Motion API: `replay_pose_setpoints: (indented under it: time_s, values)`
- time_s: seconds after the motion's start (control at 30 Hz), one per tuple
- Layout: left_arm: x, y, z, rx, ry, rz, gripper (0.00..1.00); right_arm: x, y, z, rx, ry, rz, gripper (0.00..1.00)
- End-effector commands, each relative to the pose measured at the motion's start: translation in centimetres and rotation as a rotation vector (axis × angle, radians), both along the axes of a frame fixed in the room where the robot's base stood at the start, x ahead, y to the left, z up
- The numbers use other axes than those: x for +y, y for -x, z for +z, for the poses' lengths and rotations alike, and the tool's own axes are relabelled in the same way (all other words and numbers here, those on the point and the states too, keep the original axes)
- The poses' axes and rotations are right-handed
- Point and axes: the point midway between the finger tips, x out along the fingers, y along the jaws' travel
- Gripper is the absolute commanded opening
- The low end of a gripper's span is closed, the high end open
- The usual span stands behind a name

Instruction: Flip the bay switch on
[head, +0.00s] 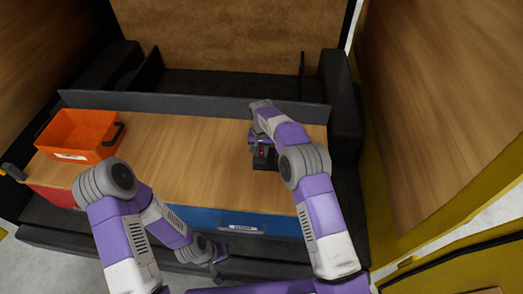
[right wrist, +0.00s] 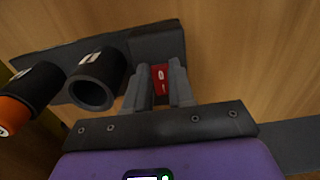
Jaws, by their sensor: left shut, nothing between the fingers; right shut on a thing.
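The bay switch shows in the right wrist view as a red rocker or lever (right wrist: 160,76) with a white mark, on a dark base (right wrist: 158,43). In the head view its red part (head: 262,152) is a small spot on a dark block near the right end of the bench. My right gripper (right wrist: 160,92) is shut on the red switch, one grey finger on each side of it. My left gripper (head: 216,268) is shut and empty, low in front of the bench's front edge. Which way the switch is set cannot be told.
An orange bin (head: 78,134) stands at the bench's left end. The wooden bench top (head: 190,150) is clear in the middle. A blue drawer front (head: 245,222) lies below. Dark round holders (right wrist: 97,80), one with an orange-tipped piece (right wrist: 12,112), sit beside the switch.

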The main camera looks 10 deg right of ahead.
Motion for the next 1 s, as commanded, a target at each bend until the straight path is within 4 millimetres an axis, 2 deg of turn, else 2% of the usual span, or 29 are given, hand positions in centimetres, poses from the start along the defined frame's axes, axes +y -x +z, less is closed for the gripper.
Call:
replay_pose_setpoints:
  time_s: [0.5, 1.0]
  values:
    - [0.00, 0.00, -0.04, 0.000, 0.000, 0.000, 0.00, 0.03, -0.65, 0.13, 0.067, -0.013, -0.002, 0.00]
    - [0.00, 0.00, -0.05, 0.000, 0.000, 0.000, 0.00, -0.04, -0.42, 0.36, 0.119, -0.025, 0.001, 0.00]
